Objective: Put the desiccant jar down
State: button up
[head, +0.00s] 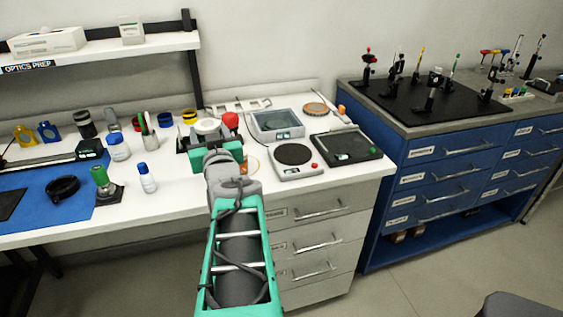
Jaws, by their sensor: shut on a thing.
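My gripper (208,137) is at the end of my teal arm, over the white bench (160,195), and is shut on the desiccant jar (207,126).
A hot plate (293,155), a black balance (346,146) and a glass-topped instrument (276,124) stand to the right. A red-topped item (231,120) is close behind my gripper. A blue-lidded jar (118,147) and small bottle (147,178) stand left. Bare bench shows in front.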

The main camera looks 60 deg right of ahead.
jog(key=s+d+r+m+g+h+b, duration=0.2)
jog(key=s+d, duration=0.2)
jog(key=s, duration=0.3)
jog(key=s+d+r+m+g+h+b, duration=0.15)
jog(key=s+d, duration=0.25)
jog(key=s, duration=0.4)
jog(key=shift+g, duration=0.25)
jog(key=d+f, duration=0.3)
jog(key=d, duration=0.1)
jog(key=w+d+f, duration=0.1)
jog(key=d+f, duration=0.2)
jog(key=d, duration=0.1)
jog(key=w+d+f, duration=0.1)
jog(key=d+f, duration=0.2)
jog(key=d, duration=0.2)
jog(key=shift+w+d+f, duration=0.1)
jog(key=shift+f, duration=0.25)
notch_tip(320, 180, down, 3)
jog(key=shift+r, duration=0.1)
jog(key=shift+f, duration=0.25)
jog(key=o, duration=1.5)
jog(key=shift+c, duration=0.2)
